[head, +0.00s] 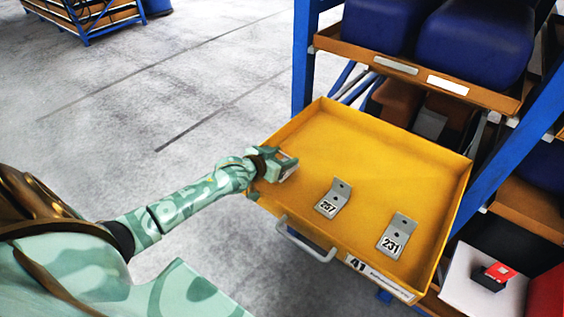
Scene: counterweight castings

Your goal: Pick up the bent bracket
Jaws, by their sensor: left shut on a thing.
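Two grey metal brackets lie in the yellow drawer tray (400,150). One bracket (335,197), labelled with a number that looks like 757, lies near the middle and has an upturned, bent end. The other bracket (398,236), labelled 231, lies to its right, also bent, with a hole in its raised end. My left gripper (287,168) is at the tray's left side, inside its left wall, away from both brackets. It is shut on a small greyish piece, probably another bracket, mostly hidden by the fingers. My right gripper is out of view.
The tray has a grey handle (306,246) and a label 41 on its front. Blue shelf posts (304,60) and a shelf with dark blue blocks (475,45) stand behind it. A red and black box (494,275) lies at lower right. Open floor lies left.

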